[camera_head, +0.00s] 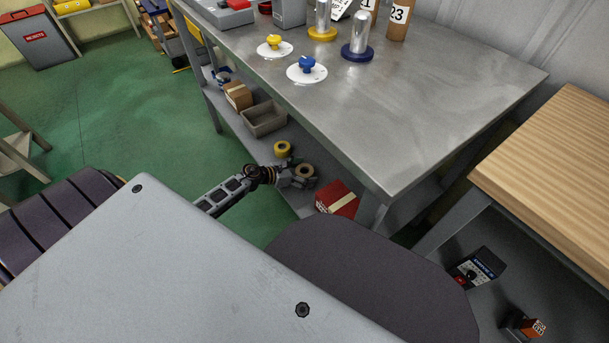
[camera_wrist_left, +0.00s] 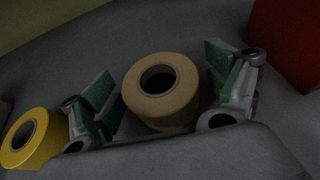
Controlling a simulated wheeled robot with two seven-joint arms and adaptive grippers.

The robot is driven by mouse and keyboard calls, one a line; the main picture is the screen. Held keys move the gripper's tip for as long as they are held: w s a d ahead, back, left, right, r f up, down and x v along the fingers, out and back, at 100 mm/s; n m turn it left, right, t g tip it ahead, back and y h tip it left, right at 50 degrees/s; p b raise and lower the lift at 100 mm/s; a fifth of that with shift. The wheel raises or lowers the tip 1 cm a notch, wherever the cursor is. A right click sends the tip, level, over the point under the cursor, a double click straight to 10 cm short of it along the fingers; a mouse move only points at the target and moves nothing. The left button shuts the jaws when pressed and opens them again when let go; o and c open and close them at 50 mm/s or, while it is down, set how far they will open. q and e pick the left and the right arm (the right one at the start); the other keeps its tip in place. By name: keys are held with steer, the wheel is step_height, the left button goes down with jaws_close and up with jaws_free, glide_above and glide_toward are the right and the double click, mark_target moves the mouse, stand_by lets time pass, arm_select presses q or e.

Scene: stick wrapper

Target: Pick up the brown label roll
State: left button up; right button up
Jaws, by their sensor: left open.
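The brown label roll (camera_head: 305,169) is a tan ring with a dark core on the lower shelf of the metal table. In the left wrist view the roll (camera_wrist_left: 181,102) lies with its hole facing the camera. My left gripper (camera_head: 299,176) is open at the roll. Its two green-padded fingers (camera_wrist_left: 160,90) stand on either side of it, the left one with a visible gap. Whether the right finger touches the roll is unclear. My right gripper is not in view.
A yellow roll (camera_head: 283,149) lies just beside the left finger; it also shows in the left wrist view (camera_wrist_left: 46,150). A red box (camera_head: 338,197) is to the right. A grey bin (camera_head: 264,119) stands farther left on the shelf (camera_head: 233,124), below the metal tabletop (camera_head: 420,110).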

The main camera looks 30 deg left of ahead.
mark_target(305, 170)
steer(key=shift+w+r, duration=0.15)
arm_select(q)
steer(key=shift+c, duration=0.2)
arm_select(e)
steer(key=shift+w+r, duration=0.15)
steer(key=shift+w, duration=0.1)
arm_select(q)
steer(key=c, duration=1.1)
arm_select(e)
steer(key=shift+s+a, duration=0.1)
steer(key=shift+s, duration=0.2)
arm_select(q)
steer(key=shift+r, duration=0.1)
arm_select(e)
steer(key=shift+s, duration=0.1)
arm_select(q)
steer(key=shift+r+p, duration=0.4)
steer(key=shift+r, duration=0.25)
step_height(305, 170, up, 6)
steer(key=p, duration=0.3)
steer(key=shift+r, duration=0.25)
steer(key=shift+r+p, duration=0.65)
steer(key=shift+r, duration=0.35)
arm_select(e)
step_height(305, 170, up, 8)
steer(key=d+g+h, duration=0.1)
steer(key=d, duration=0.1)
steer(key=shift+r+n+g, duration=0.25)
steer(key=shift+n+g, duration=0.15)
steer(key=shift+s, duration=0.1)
